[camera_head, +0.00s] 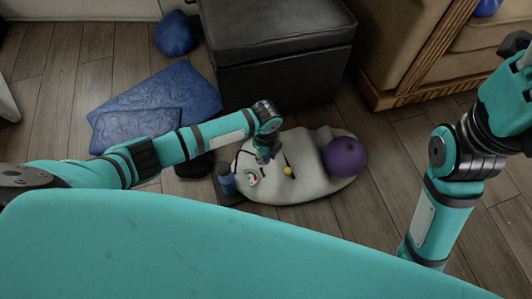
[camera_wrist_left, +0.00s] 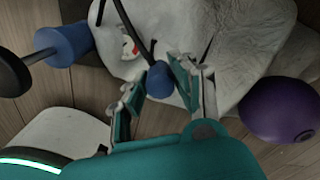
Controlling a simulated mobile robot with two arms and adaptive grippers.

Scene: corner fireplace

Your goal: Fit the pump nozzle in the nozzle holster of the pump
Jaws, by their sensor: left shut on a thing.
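My left gripper (camera_head: 264,157) is low over a pale grey cushion-like sheet (camera_head: 318,185). In the left wrist view its fingers (camera_wrist_left: 157,88) are shut around a small blue piece with a dark hose, which looks like the pump nozzle (camera_wrist_left: 160,78). The pump (camera_head: 227,180) has a blue cylinder and stands at the sheet's left edge. It also shows at the upper left of the left wrist view (camera_wrist_left: 68,45), apart from the nozzle. I cannot make out the nozzle holster. My right gripper (camera_head: 518,72) is raised at the right edge, partly cut off.
A dark ottoman (camera_head: 280,65) stands behind. Blue mats (camera_head: 150,108) and a blue bag (camera_head: 174,34) lie left. Wooden floor is free at right.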

